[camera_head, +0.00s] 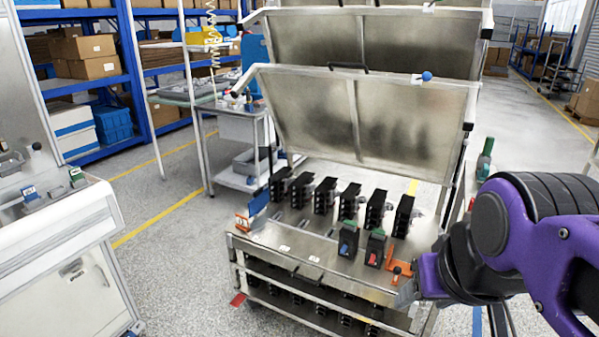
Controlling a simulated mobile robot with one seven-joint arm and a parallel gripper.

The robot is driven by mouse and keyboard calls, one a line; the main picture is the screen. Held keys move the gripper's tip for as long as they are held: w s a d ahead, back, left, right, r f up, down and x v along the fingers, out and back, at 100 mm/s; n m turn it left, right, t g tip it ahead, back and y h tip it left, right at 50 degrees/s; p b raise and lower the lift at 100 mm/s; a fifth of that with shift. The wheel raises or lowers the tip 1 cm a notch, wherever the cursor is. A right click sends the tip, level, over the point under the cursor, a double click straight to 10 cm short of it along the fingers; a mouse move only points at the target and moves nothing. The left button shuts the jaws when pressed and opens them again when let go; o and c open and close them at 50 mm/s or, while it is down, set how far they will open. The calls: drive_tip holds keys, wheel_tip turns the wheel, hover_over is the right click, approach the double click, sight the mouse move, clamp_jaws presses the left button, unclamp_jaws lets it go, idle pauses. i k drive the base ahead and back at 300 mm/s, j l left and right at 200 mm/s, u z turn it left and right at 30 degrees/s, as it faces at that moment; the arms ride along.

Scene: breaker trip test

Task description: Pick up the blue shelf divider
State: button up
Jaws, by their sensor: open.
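A small upright blue plate (258,201), possibly the blue shelf divider, stands at the left front corner of the metal test cart (300,262). An orange and white piece (243,221) is right beside it. A larger blue panel (254,60) stands farther back, partly hidden by the cart's raised lid; I cannot tell for sure which one is the divider. My gripper (408,292) is at the cart's right front corner, well to the right of the blue plate. It is open, with its fingers small and partly hidden by my purple arm.
Several black breakers (323,196) stand in a row on the cart, with two more (375,247) in front near an orange bracket (399,268). Tilted metal lids (360,115) rise behind them. A white bench (60,235) is at left. Floor between bench and cart is clear.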

sight(261, 196)
drive_tip(key=i+j, duration=0.25)
drive_tip(key=i+j+z, duration=0.15)
drive_tip(key=i+j, duration=0.15)
drive_tip(key=j, duration=0.15)
drive_tip(key=i+j, duration=0.25)
drive_tip(key=j, duration=0.15)
drive_tip(key=i+j+z, duration=0.15)
drive_tip(key=j, duration=0.25)
drive_tip(key=i, duration=0.1)
